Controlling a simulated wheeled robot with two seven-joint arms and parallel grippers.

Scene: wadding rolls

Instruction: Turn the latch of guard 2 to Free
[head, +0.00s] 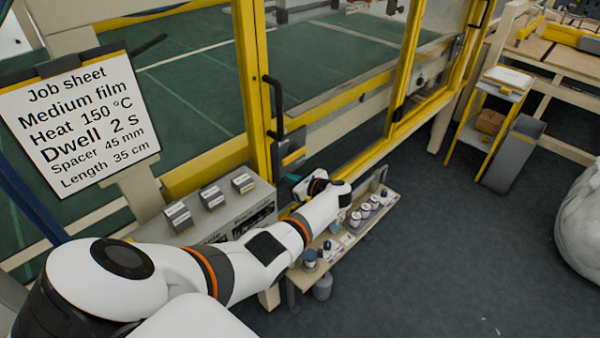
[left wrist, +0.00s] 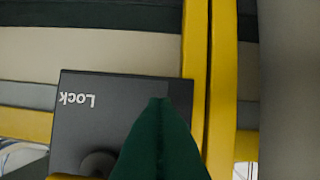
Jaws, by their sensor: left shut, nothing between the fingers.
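A dark latch plate (left wrist: 120,90) on the yellow guard frame fills the middle of the left wrist view, with the word Lock upside down on it. A round dark knob (left wrist: 97,163) shows at its lower edge, partly hidden by my fingers. In the head view the dark latch box (head: 291,148) sits below the black handle (head: 275,105) on the near yellow post. My left gripper (left wrist: 160,99) is shut and empty in front of the plate; contact cannot be told. In the head view it (head: 297,181) is just below the latch box. No guard number is readable. My right gripper is not in view.
A job sheet (head: 78,115) stands at left. A grey control box (head: 213,205) with several small blocks is beside my left arm. A low shelf (head: 345,243) with several small containers lies below the wrist. A yellow-framed stand (head: 487,112) is farther right. The floor at lower right is mostly clear.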

